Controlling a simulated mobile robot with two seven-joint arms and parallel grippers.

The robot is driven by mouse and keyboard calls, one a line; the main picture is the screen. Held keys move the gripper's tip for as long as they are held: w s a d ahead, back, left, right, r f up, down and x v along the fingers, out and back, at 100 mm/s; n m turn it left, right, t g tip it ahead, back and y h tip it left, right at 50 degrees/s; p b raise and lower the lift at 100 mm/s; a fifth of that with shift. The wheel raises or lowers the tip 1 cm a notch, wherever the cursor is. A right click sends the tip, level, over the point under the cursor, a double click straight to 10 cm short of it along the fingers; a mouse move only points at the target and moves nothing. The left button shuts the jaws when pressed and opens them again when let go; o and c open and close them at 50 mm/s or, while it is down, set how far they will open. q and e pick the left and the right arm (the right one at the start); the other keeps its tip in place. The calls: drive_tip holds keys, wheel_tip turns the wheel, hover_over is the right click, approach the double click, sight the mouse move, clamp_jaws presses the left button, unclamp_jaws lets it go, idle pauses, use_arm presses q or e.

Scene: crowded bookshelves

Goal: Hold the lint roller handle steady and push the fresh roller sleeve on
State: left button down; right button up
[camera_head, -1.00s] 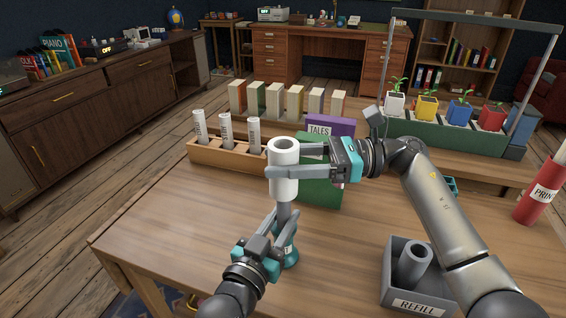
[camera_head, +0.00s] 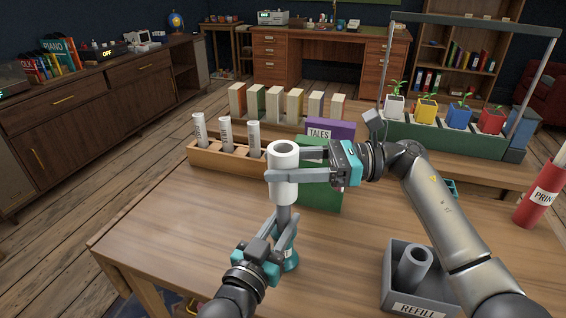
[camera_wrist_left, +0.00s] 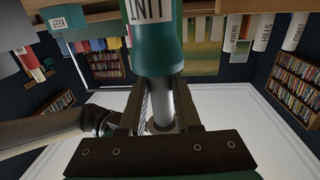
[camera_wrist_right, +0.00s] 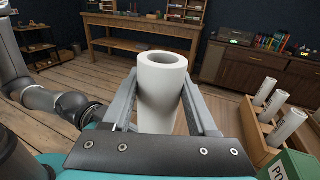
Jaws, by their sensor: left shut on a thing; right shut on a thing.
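The lint roller handle has a teal grip (camera_head: 290,258) and a grey shaft (camera_head: 284,217), and stands upright over the table. My left gripper (camera_head: 280,228) is shut on it; in the left wrist view its fingers flank the grey shaft (camera_wrist_left: 160,105) beside the labelled teal grip (camera_wrist_left: 153,40). The white roller sleeve (camera_head: 283,180) is upright directly above the shaft, in line with it. My right gripper (camera_head: 283,175) is shut on the sleeve, which also shows between its fingers in the right wrist view (camera_wrist_right: 160,95). The sleeve's lower end meets the shaft's top; how far it overlaps is hidden.
A wooden rack (camera_head: 230,160) with several white rolls stands behind left. A grey refill bin (camera_head: 395,285) with a grey tube is at front right. The table's front left is clear.

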sight(283, 191)
drive_tip(key=shift+f, duration=2.85)
drive_tip(key=o, duration=1.4)
drive_tip(key=shift+r, duration=0.1)
drive_tip(key=shift+r, duration=5.05)
